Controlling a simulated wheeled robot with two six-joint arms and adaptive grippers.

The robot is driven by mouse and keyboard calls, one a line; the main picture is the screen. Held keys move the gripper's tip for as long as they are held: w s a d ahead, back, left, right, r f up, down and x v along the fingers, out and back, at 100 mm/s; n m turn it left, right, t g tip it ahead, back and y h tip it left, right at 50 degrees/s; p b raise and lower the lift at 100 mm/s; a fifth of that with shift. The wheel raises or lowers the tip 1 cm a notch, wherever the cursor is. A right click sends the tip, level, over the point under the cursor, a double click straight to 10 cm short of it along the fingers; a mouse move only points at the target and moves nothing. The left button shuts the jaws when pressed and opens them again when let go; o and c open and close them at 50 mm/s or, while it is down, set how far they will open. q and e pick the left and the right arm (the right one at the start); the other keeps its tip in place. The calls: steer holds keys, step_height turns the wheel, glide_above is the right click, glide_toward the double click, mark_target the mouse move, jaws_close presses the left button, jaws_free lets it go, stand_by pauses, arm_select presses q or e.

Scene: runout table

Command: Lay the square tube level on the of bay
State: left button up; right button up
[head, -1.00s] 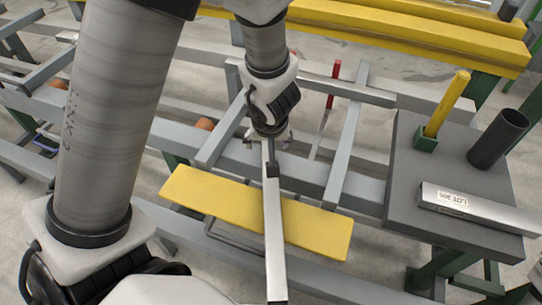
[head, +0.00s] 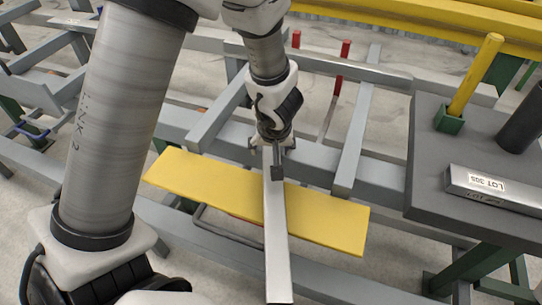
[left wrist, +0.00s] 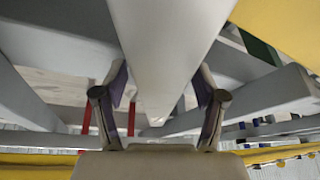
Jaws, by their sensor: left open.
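The square tube (head: 276,250) is a long pale grey bar. In the head view it runs from under my left gripper down to the bottom edge, crossing over a yellow plank (head: 205,190). My left gripper (head: 272,157) is at the tube's far end, its fingers open on either side. In the left wrist view the tube (left wrist: 163,40) runs between the two spread fingers (left wrist: 163,88), with gaps on both sides. The grey rack (head: 355,135) with crosswise arms lies beyond and below. I cannot tell which part is the named bay. My right gripper is out of view.
Red posts (head: 343,60) stand behind the rack. At right, a dark table (head: 425,165) holds a labelled silver bar (head: 495,190), a yellow post in a green socket (head: 450,120) and a dark cylinder (head: 520,125). A yellow beam (head: 400,22) crosses the back.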

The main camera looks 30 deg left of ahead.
arm_select(q)
steer(key=shift+s+r, duration=0.1)
steer(key=shift+r, duration=0.05)
steer(key=shift+c, duration=1.3)
jaws_close()
